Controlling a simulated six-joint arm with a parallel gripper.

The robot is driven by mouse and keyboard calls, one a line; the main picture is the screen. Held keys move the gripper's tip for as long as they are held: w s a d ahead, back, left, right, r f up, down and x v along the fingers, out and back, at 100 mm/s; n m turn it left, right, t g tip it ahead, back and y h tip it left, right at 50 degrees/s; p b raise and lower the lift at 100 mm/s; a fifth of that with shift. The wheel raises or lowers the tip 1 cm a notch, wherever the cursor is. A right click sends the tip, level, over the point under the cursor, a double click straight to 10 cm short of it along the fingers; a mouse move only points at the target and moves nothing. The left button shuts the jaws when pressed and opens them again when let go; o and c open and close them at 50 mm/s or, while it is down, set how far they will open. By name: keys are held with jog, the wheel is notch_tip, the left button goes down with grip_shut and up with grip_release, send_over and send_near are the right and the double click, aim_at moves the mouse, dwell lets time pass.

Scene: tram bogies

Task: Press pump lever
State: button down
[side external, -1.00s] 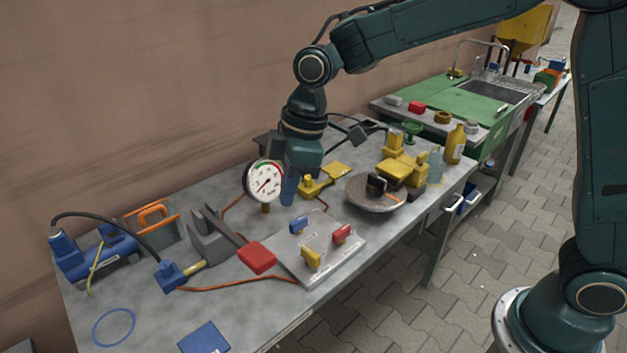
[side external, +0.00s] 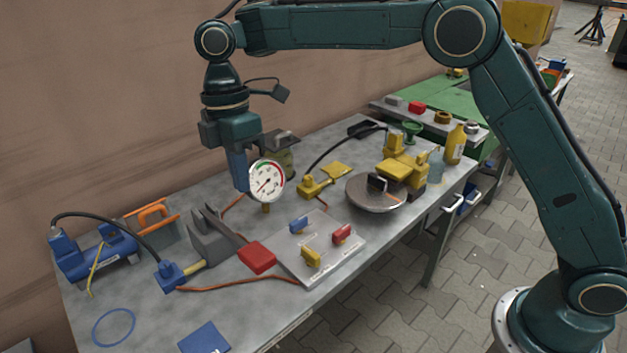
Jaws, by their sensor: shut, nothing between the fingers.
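The pump is a grey body (side external: 204,240) on the workbench, left of the middle. Its lever ends in a red handle (side external: 257,257), low over the bench beside the valve plate. A round pressure gauge (side external: 267,181) stands behind it, its needle low on the white dial. My gripper (side external: 241,187) points down, shut and empty. It is above and behind the pump, close to the left edge of the gauge in the picture. I cannot tell whether it touches the gauge. It is clear of the red handle.
A metal plate (side external: 293,259) with blue, yellow and red valve handles lies right of the lever. A blue motor-like unit (side external: 90,258), a blue connector (side external: 171,276) and an orange hose (side external: 235,285) lie left and in front. A round disc (side external: 376,200) stands at right.

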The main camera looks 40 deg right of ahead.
jog(key=shift+w+n, duration=0.3)
jog(key=shift+r, duration=0.1)
jog(key=shift+s+a+f, duration=0.1)
jog(key=shift+a+f, duration=0.05)
jog(key=shift+f, duration=0.3)
dwell(0.3)
send_near(257, 253)
jog(key=f, duration=0.4)
jog(key=s+f, duration=0.1)
jog(key=f, duration=0.1)
jog(key=shift+a+f, duration=0.15)
jog(key=shift+f, duration=0.25)
jog(key=shift+f, duration=0.1)
dwell(0.6)
